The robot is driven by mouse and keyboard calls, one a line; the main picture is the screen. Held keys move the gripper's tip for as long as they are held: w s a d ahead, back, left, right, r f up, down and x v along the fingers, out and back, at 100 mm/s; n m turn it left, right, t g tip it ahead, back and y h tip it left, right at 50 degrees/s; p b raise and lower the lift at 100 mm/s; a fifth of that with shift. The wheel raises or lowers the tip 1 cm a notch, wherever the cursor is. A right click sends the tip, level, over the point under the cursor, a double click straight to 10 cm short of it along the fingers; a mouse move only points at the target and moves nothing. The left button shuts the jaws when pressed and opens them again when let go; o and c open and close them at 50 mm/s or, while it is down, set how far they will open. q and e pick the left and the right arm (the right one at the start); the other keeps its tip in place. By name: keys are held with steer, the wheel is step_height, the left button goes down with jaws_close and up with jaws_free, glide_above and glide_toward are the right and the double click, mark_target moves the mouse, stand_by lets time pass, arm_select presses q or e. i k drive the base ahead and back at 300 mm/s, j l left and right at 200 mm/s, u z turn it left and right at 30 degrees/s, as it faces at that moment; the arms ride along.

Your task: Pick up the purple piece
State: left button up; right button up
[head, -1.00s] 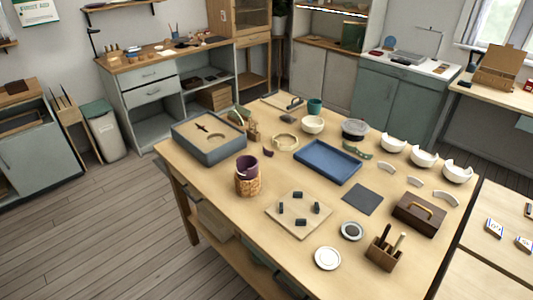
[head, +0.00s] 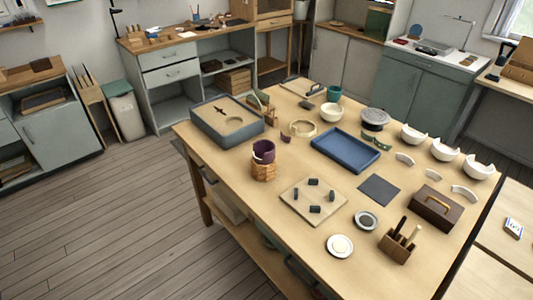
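A small dark purple piece (head: 285,137) lies on the wooden table (head: 330,245), just left of a cream ring-shaped bowl (head: 303,129). A larger purple cup (head: 263,150) with an uneven rim sits in a tan woven-looking holder (head: 263,172), in front and to the left of the small piece. Neither of my grippers shows in the head view.
A grey box (head: 226,125) stands on the table's left end. A blue tray (head: 346,150), a peg board (head: 313,203), white broken bowls (head: 445,150), a brown toolbox (head: 437,207) and a tool holder (head: 398,246) crowd the right. Wooden floor (head: 100,220) lies clear at left.

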mark_target(285, 139)
steer(key=i+j+z, duration=0.1)
steer(key=j, duration=0.3)
steer(key=i+j+z, duration=0.1)
steer(key=j, duration=0.3)
steer(key=i+j+z, duration=0.1)
steer(key=j, duration=0.3)
steer(key=i+j+z, duration=0.1)
steer(key=j, duration=0.35)
